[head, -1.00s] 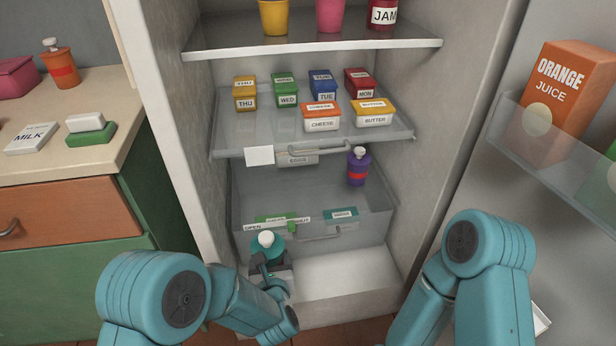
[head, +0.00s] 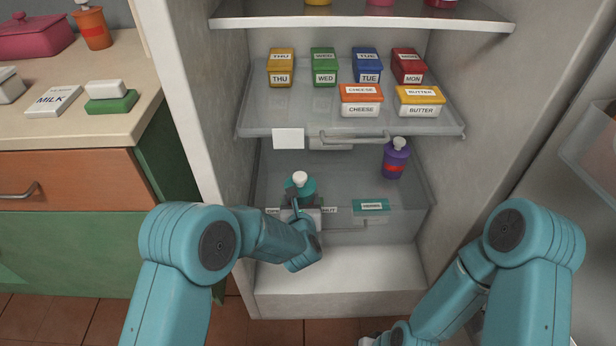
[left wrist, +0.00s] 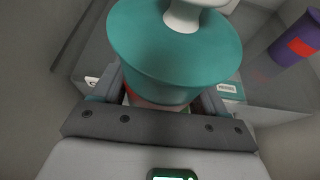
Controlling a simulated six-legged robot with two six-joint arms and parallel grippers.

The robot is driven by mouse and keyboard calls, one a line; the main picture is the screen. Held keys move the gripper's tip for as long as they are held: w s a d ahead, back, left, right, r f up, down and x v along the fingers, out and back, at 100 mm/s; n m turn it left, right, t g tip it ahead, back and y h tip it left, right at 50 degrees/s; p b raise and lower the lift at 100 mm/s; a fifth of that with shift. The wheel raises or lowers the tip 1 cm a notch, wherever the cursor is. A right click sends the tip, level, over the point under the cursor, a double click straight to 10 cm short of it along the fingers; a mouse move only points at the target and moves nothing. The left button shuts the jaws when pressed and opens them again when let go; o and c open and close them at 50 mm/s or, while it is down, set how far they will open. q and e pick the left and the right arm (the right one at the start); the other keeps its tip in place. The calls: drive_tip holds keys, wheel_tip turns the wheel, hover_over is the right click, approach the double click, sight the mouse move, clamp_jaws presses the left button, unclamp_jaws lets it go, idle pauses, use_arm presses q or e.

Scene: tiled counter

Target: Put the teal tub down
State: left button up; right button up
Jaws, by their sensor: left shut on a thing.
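The teal tub (head: 301,187) has a rounded teal body and a white knob on top. My left gripper (head: 301,201) is shut on it and holds it upright at the front of the fridge's lower drawer area, by the drawer's front labels. In the left wrist view the teal tub (left wrist: 172,50) fills the space between the fingers of my left gripper (left wrist: 160,95). The lower part of the tub is hidden by the gripper. My right arm shows at the right, but its gripper is not clearly visible.
A purple bottle (head: 396,158) stands at the right in the clear drawer (head: 340,185). Above it, a glass shelf (head: 300,122) holds several labelled boxes. The drawer floor between tub and purple bottle looks clear. The open fridge door (head: 540,150) is at the right.

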use_arm(q)
drive_tip(key=w, duration=0.6)
drive_tip(key=shift+w+b, duration=0.3)
drive_tip(key=x, duration=0.3)
drive_tip(key=shift+w+r+b, duration=0.15)
drive_tip(key=shift+w+b, duration=0.05)
drive_tip(key=shift+b, duration=0.2)
drive_tip(key=shift+f, duration=0.3)
drive_tip(key=shift+s, duration=0.1)
drive_tip(key=shift+f+b, duration=0.2)
drive_tip(key=shift+b, duration=0.15)
drive_tip(key=o, duration=1.2)
drive_tip(key=shift+o, duration=0.2)
drive_tip(key=shift+r, duration=0.1)
